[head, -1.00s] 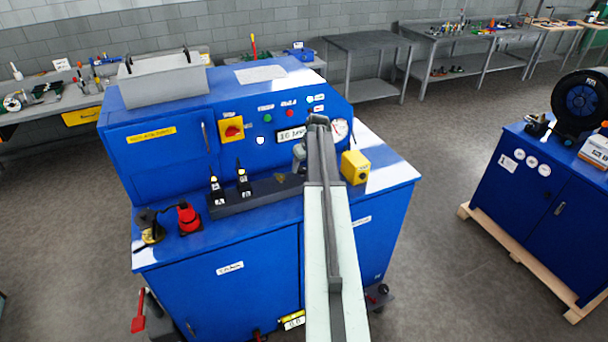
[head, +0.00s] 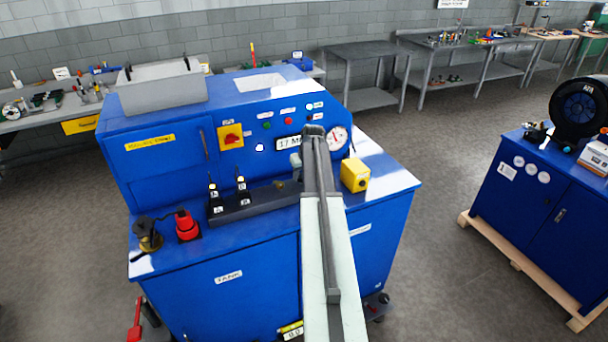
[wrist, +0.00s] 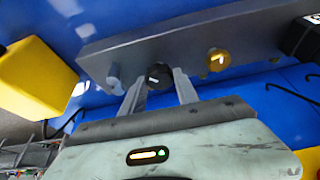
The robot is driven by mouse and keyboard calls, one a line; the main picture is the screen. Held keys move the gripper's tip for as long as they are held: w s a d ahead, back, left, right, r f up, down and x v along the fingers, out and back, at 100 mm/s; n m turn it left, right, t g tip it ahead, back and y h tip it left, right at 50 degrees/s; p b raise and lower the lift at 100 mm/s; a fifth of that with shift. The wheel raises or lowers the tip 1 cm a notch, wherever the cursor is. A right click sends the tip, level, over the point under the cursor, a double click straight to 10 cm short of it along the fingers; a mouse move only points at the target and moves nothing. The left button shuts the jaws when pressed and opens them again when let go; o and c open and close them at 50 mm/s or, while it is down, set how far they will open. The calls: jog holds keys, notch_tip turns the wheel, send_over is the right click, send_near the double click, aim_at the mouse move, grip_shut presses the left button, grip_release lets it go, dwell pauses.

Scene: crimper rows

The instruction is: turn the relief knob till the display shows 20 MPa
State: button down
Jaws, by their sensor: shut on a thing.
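The relief knob (wrist: 159,73) is black with a white pointer mark and sits on a dark grey block (wrist: 190,38) in the wrist view. My gripper (wrist: 158,84) has one finger on each side of it and is shut on it. In the head view my arm hides the knob and fingertips. The display (head: 288,144) on the blue machine's panel reads "17 M", with its right end covered by my arm. A round white gauge (head: 336,138) shows just right of the arm.
A grey knob (wrist: 115,77) and a brass knob (wrist: 217,60) flank the held knob. A yellow box (head: 355,175) stands close to the arm on the machine top. A red knob (head: 187,226) and black levers (head: 215,198) are to the left.

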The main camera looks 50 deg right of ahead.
jog(key=shift+m+g+h, duration=0.4)
jog(key=shift+m+h, duration=0.1)
jog(key=shift+m, duration=1.05)
jog(key=shift+m+g+h, duration=0.4)
jog(key=shift+m+h, duration=0.1)
jog(key=shift+m, duration=1.05)
jog(key=c, duration=0.9)
grip_release()
jog(key=shift+a, duration=0.1)
jog(key=shift+r, duration=0.1)
jog(key=p+v, duration=0.7)
jog(key=shift+r, duration=0.3)
